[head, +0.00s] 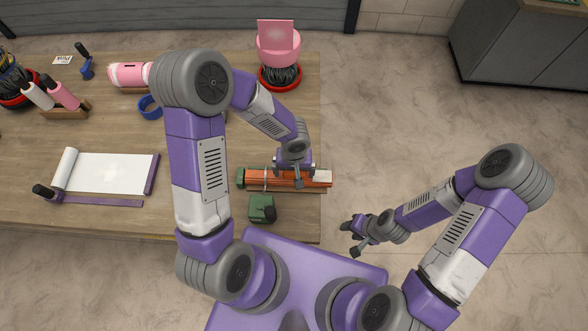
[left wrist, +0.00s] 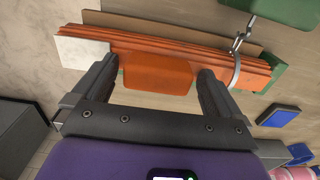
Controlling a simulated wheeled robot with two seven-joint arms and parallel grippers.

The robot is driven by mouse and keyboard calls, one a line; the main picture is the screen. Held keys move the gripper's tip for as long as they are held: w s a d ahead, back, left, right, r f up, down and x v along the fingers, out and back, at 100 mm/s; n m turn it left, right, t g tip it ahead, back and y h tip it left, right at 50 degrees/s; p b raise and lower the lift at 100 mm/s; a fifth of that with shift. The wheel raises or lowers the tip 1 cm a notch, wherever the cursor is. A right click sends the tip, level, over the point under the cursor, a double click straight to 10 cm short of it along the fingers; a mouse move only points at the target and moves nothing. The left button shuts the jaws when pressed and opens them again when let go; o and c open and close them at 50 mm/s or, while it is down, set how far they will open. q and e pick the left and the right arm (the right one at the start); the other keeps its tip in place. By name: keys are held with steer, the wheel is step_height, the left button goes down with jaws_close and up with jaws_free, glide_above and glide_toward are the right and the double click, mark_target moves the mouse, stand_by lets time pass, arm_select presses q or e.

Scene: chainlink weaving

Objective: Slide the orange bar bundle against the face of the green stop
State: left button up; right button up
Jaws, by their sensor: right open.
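The orange bar bundle (head: 283,184) lies near the table's right edge, with a pale end piece (head: 322,178) on its right. The green stop (head: 240,177) stands at its left end; I cannot tell whether they touch. In the left wrist view the bundle (left wrist: 180,47) runs across the top, with the green stop (left wrist: 285,72) at right. My left gripper (head: 293,166) is over the bundle. Its fingers (left wrist: 158,82) stand on both sides of an orange block (left wrist: 157,73); contact is unclear. My right gripper (head: 352,238) is open and empty, off the table's right edge.
A metal strap (left wrist: 237,62) crosses the bundle near the stop. A dark green box (head: 262,207) sits just in front of the bundle. A white sheet (head: 110,172) lies at left. A pink pot (head: 278,48) stands at the back. The floor at right is clear.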

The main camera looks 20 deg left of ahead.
arm_select(q)
step_height(320, 180, up, 8)
steer(key=shift+f+p, duration=0.2)
steer(key=shift+p, duration=0.3)
stand_by(0.5)
